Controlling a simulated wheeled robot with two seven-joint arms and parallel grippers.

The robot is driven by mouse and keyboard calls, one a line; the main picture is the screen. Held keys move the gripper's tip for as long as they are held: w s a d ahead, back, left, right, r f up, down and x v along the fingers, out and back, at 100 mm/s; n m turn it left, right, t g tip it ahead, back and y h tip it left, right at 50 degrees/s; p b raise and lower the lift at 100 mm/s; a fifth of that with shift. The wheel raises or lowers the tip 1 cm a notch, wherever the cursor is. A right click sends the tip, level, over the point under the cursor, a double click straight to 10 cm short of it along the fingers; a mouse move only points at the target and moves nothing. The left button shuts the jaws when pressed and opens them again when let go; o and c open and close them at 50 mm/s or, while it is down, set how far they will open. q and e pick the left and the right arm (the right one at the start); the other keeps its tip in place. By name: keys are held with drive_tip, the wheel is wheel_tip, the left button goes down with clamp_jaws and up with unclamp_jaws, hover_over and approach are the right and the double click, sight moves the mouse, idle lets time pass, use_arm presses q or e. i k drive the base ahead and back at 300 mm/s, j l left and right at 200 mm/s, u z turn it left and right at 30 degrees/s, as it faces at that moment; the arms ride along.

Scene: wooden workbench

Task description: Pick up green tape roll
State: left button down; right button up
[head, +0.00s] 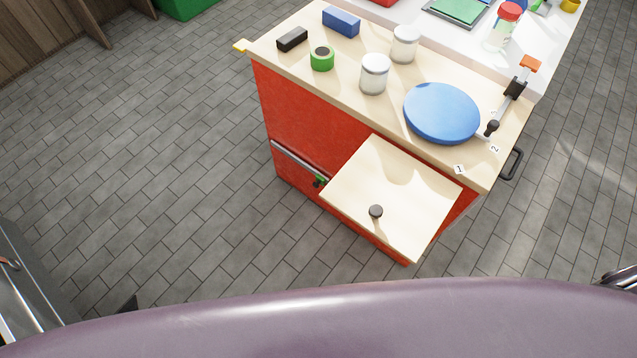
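The green tape roll (322,59) lies flat on the wooden top of the red workbench, near its left end. Its dark centre faces up. It stands apart from the black block (292,39) to its left and the blue block (341,21) behind it. Nothing covers it. Neither of my grippers can be made out in the head view. A small dark metallic part shows at the lower right edge, too cut off to identify.
Two white-lidded jars (375,74) (404,44) stand right of the roll. A blue disc (441,113) and an orange-ended clamp (516,88) are farther right. A pale panel with a dark knob (392,195) juts out from the workbench (300,130) front. Grey floor is clear at left.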

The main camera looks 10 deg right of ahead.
sight(321, 56)
drive_tip(key=i+z, duration=0.1)
drive_tip(key=z, duration=0.9)
drive_tip(key=i+j+z, duration=0.1)
drive_tip(key=z, duration=0.35)
drive_tip(key=j+z, duration=0.1)
drive_tip(key=z, duration=0.4)
drive_tip(key=i+j+z, duration=0.1)
drive_tip(key=j, duration=0.4)
drive_tip(key=j+u, duration=1.25)
drive_tip(key=i+j+u, duration=0.1)
drive_tip(key=j+u, duration=0.2)
drive_tip(key=u, duration=0.15)
